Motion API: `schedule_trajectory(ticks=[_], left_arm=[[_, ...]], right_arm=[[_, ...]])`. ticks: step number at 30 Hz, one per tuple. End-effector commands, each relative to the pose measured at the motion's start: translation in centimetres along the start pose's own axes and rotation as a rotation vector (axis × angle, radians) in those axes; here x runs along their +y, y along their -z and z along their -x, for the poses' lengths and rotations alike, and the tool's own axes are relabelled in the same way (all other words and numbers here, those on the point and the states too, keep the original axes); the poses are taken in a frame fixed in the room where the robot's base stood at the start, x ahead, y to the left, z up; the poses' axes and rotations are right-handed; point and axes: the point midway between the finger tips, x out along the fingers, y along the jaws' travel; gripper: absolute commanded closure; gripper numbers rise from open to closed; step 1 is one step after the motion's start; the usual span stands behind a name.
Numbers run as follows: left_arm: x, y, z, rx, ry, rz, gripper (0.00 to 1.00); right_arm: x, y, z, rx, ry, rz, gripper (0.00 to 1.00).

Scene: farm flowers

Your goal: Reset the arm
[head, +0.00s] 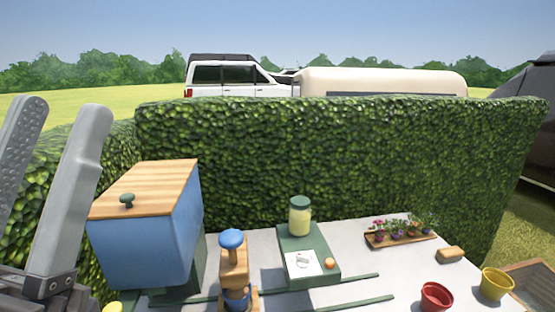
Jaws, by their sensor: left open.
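My left gripper (62,130) is large and close to the camera at the left edge of the head view. Its two grey fingers point up and stand apart, with nothing between them. It is in front of the hedge, to the left of a blue box with a wooden lid. My right gripper does not show.
The blue box (150,235) and a wooden stand with a blue knob (232,240) are on the white table (362,262). A jar (300,215) stands on a green board. A flower tray (400,241), red pot (436,297) and yellow pot (496,284) are right. A hedge (330,150) rises behind.

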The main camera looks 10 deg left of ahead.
Motion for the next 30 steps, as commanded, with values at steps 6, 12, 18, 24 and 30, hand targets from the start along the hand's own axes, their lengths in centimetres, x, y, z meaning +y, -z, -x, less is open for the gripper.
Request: schedule_trajectory(ticks=[6, 12, 18, 24, 30], left_arm=[[0.2, 1.0, -5.3, -0.126, -0.034, 0.267, 0.53], [-1.1, 5.8, -12.4, -0.127, -0.033, 0.264, 0.53], [-2.5, 11.3, -20.4, -0.127, -0.032, 0.263, 0.53], [-3.7, 16.3, -27.8, -0.127, -0.032, 0.262, 0.53], [-4.3, 18.5, -31.1, -0.127, -0.032, 0.261, 0.53]], right_arm=[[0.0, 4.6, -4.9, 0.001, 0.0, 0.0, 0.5], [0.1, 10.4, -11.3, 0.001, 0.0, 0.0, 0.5], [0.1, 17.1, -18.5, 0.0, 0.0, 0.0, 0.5], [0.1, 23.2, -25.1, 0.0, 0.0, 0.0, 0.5], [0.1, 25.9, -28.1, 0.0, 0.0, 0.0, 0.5]])
